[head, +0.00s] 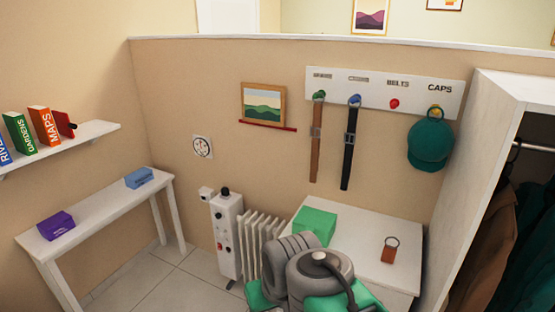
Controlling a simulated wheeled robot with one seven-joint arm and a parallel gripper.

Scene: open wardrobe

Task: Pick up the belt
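Two strap-like belts hang on the white peg rack (430,101) on the back wall. A brown belt (315,150) with a grey buckle hangs from the green peg at the left. A black belt (348,155) with a metal buckle hangs from the blue peg beside it. The red peg (394,104) under the label BELTS is bare. Grey and green links of my arm show at the bottom centre, well below and in front of the rack. My gripper cannot be made out in this view.
A teal cap (430,146) hangs at the rack's right end. Below stands a white table (368,232) with a green box (314,226) and a brown tag-like item (390,250). A radiator (262,235) is left of it, an open wardrobe (468,190) right.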

